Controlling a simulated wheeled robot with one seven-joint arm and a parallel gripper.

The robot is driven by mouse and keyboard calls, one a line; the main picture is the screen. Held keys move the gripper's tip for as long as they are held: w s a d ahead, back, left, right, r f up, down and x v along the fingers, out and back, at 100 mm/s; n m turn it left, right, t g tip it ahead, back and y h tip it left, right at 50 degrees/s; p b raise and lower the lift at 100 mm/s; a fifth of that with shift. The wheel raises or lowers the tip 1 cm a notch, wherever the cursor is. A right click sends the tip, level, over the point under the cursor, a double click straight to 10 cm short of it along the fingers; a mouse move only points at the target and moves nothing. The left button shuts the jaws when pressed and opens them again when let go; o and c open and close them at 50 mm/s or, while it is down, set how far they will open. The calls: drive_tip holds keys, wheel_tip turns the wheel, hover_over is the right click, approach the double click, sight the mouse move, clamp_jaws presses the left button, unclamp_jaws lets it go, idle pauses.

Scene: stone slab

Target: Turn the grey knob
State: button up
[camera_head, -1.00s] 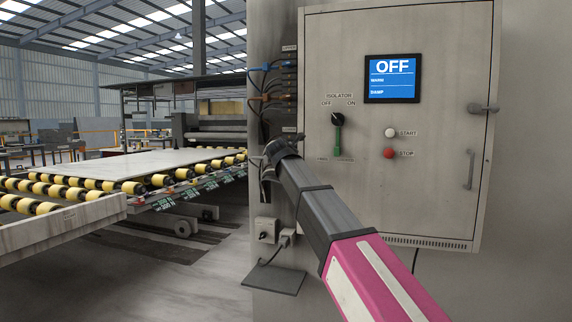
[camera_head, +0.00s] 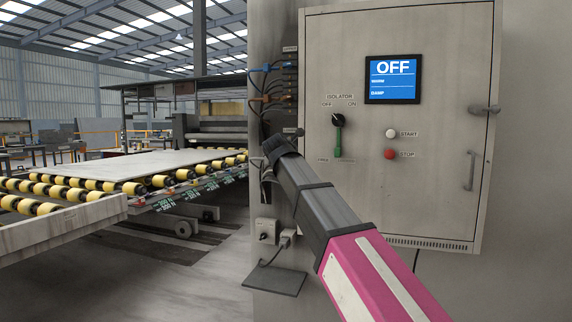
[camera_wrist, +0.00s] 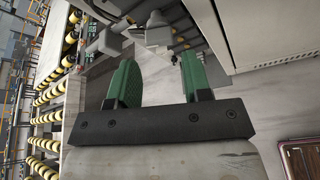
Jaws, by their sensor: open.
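The control cabinet (camera_head: 440,190) has a black rotary isolator knob (camera_head: 338,119) with a green lever below it, between OFF and ON labels. A small dark grey knob-like part (camera_head: 300,132) shows on the wall left of the cabinet, under the cable connectors; I cannot tell surely whether it is the grey knob. My gripper (camera_wrist: 158,60) is open and empty, its two green fingers apart in the wrist view. In the head view my dark wrist is left of the cabinet, near that part, and hides the fingers. Contact with the wall cannot be seen.
Grey boxes (camera_head: 266,230) sit low. A roller conveyor (camera_head: 70,190) stands left.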

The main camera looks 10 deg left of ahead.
drive_tip(key=shift+v, duration=2.35)
drive_tip(key=shift+d, duration=0.1)
drive_tip(key=w+d+f+m+g+h, duration=0.15)
drive_tip(key=d+f+m, duration=0.35)
drive_tip(key=d+f, duration=0.5)
drive_tip(key=d+f+m+g, duration=0.3)
drive_tip(key=d+f+m, duration=0.25)
drive_tip(key=f, duration=0.95)
drive_tip(key=w+d+f+m+g+h, duration=0.1)
drive_tip(key=d+f+m+g, duration=0.3)
drive_tip(key=d+f, duration=0.65)
drive_tip(key=s+d+f+m+g, duration=0.1)
drive_tip(key=s+d+f+m, duration=0.4)
drive_tip(key=f, duration=0.3)
drive_tip(key=s+d+f+m+g, duration=0.2)
drive_tip(key=s+d+f+m, duration=0.4)
drive_tip(key=f, duration=0.3)
drive_tip(key=s+d+f+m+g+y, duration=0.1)
drive_tip(key=s+d+f+m+g, duration=0.1)
drive_tip(key=s+d+f+m, duration=0.4)
wheel_tip(320, 180, down, 3)
drive_tip(key=shift+s+d+f, duration=0.2)
drive_tip(key=shift+s+f, duration=0.05)
drive_tip(key=shift+s, duration=0.05)
